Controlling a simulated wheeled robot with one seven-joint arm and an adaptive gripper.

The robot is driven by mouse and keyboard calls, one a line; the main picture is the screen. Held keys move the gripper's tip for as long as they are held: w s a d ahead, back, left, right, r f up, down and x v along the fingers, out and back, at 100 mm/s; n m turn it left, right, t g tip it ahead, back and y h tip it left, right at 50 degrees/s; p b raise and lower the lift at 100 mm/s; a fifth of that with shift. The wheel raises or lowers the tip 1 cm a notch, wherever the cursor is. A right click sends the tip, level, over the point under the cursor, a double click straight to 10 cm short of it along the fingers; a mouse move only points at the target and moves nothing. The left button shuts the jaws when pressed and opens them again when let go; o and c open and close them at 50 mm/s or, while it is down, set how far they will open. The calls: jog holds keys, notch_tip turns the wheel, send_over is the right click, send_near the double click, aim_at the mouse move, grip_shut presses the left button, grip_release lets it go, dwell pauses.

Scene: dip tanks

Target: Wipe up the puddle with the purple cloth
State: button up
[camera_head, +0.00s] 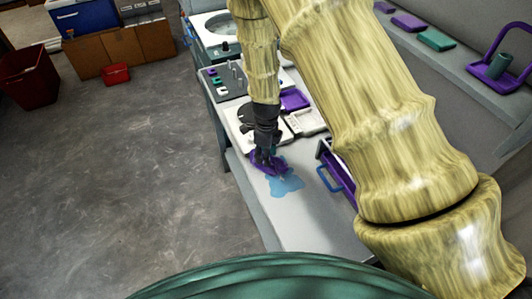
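The purple cloth (262,168) is bunched under my gripper (264,157), at the left edge of the puddle. The blue puddle (287,185) lies on the light grey counter (310,228), and the part of it near the cloth is hidden. My gripper points down and its fingertips meet the cloth. The fingers look closed around part of the cloth, though they are small and dark here. The cloth is at counter height and seems to touch the surface.
A drawer-like unit with a purple front and blue handle (328,180) stands right of the puddle. A white tray (306,121) and purple block (294,100) lie behind my gripper. A shelf (460,62) with purple and green items runs at right. The near counter is clear.

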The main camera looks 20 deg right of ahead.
grip_shut()
jog(key=shift+f, duration=0.5)
jog(key=shift+w+b, duration=0.15)
jog(key=shift+b, duration=0.55)
